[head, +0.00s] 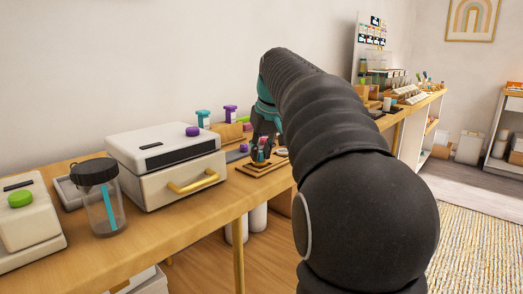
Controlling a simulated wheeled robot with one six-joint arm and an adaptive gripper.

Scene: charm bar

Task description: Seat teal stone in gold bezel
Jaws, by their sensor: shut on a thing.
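My gripper (264,136) is at the end of my arm, low over a small wooden tray (240,167) near the table's right part. Its dark fingers are partly hidden behind my arm. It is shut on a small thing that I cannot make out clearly. A small teal piece (260,156) shows just below the fingers, with a bit of pink above it. I cannot tell whether this teal piece is the stone, or whether it touches the tray. The gold bezel cannot be made out at this size.
On the wooden table (150,232) stand a white box with a gold handle (168,168), a clear jar with a black lid (101,200) and a white device with a green knob (25,215). Teal-capped (203,118) and purple-capped (230,114) bottles stand behind the tray.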

